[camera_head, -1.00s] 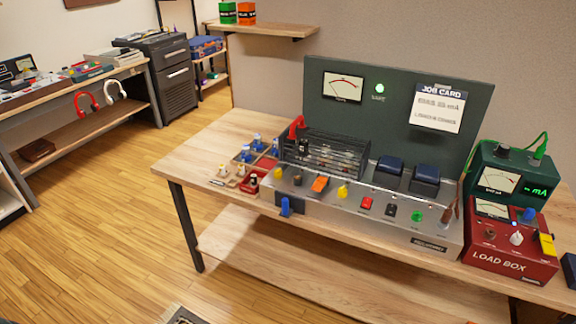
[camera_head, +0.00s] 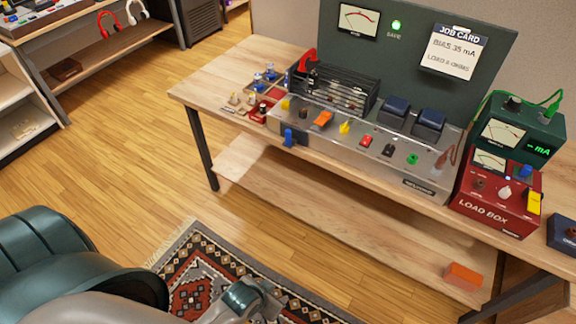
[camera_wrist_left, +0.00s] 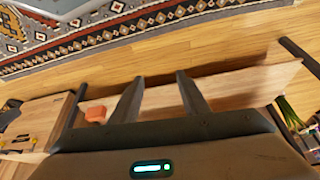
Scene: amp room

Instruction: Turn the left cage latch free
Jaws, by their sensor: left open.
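The black wire cage (camera_head: 335,88) sits on the metal amp chassis at the bench's back left. A small yellow piece (camera_head: 286,104) at its front left looks like the left latch; its exact position is too small to tell. Another yellow piece (camera_head: 345,127) stands further right. My left gripper (camera_head: 264,300) is low in the head view, over the rug and well apart from the bench. In the left wrist view, its two fingers (camera_wrist_left: 160,76) are spread and empty. My right gripper is out of view.
An orange lever (camera_head: 321,120) and a blue piece (camera_head: 289,137) are on the chassis front. A red load box (camera_head: 497,205) and a green meter (camera_head: 518,133) stand right. An orange box (camera_head: 463,276) lies on the lower shelf (camera_head: 340,215).

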